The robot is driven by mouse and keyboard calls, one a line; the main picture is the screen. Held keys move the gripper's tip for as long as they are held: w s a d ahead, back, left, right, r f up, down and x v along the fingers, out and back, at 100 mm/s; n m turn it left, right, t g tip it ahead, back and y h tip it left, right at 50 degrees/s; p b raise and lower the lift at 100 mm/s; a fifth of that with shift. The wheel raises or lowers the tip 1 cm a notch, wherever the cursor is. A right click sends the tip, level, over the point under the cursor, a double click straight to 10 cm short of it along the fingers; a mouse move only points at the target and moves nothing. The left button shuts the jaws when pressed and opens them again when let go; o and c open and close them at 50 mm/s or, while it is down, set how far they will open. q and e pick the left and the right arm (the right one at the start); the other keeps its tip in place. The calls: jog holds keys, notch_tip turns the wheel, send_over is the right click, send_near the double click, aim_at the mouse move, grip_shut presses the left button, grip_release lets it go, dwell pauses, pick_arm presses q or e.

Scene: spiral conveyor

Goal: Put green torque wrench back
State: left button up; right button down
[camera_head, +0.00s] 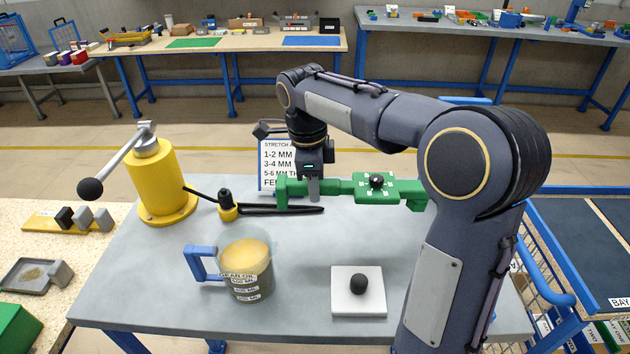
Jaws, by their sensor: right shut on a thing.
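The green torque wrench (345,187) is held level above the back of the grey table (313,245), with a black knob on its wider right part. My right gripper (314,190) points down and is shut on the wrench near its left end. Part of the wrench's right end is hidden behind my right arm. Below and left of it, a black-handled tool with a yellow base (228,211) lies on the table. My left gripper is not in view.
A yellow lever press (160,183) stands at the back left. A jug labelled gear oil (248,268) stands at the front centre. A white plate with a black ball knob (358,302) lies to its right. A printed sign (276,152) stands behind the gripper. Table between jug and plate is clear.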

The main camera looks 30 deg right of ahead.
jog(key=shift+f+b, duration=2.65)
jog(key=shift+f, duration=1.85)
jog(key=c, duration=1.1)
grip_release()
jog(key=shift+o, duration=0.2)
jog(key=r, duration=0.2)
jog(key=r+p, duration=0.1)
jog(key=r, duration=0.5)
jog(key=shift+w+a, duration=0.15)
jog(key=shift+a, duration=0.15)
